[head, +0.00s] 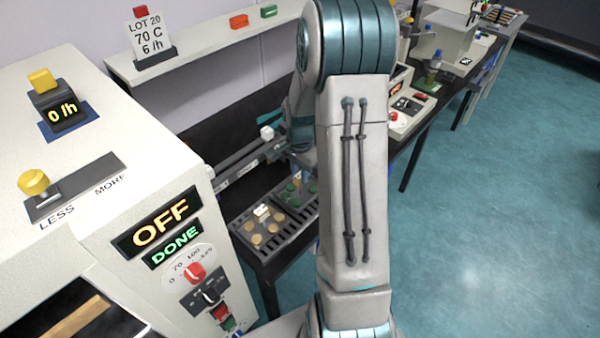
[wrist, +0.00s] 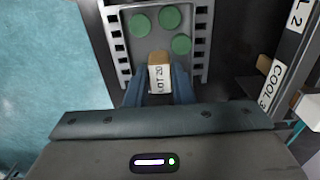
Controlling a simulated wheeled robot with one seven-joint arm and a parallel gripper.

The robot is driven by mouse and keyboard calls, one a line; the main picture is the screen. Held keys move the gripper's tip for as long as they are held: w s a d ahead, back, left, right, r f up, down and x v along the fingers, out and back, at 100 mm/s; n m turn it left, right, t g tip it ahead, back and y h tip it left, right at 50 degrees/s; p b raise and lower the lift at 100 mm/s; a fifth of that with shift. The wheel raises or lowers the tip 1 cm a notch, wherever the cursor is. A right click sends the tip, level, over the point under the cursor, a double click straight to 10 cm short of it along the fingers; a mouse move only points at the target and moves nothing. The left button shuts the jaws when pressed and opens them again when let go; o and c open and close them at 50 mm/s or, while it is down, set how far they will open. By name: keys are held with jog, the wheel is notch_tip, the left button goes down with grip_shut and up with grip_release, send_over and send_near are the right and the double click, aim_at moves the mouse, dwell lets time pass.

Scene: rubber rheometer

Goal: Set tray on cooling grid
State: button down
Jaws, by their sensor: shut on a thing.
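In the wrist view my gripper (wrist: 160,80) is shut on the tan handle block of a grey tray (wrist: 150,45); the block bears a white LOT 20 tag (wrist: 159,79). The tray carries 3 green discs. A pale slotted cooling grid (wrist: 203,45) shows along both sides of the tray. I cannot tell whether the tray rests on it or is just above. In the head view the green-disc tray (head: 296,197) is partly behind my arm, which hides my gripper. A second tray (head: 250,228) with several tan discs lies on a neighbouring slotted grid (head: 268,250).
A COOL 3 label (wrist: 272,85) is right of the tray. A white machine (head: 150,160) showing OFF and DONE stands at the left. A shelf (head: 200,55) with a LOT 20 card (head: 149,38) runs behind. Open blue floor (head: 490,220) lies at the right.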

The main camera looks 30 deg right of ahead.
jog(key=shift+f+b, duration=0.55)
jog(key=shift+f, duration=0.1)
jog(key=c, duration=1.2)
grip_release()
jog(key=shift+r, duration=0.1)
jog(key=shift+o, duration=0.2)
jog(key=shift+r+p, duration=1.9)
jog(key=shift+r, duration=1.15)
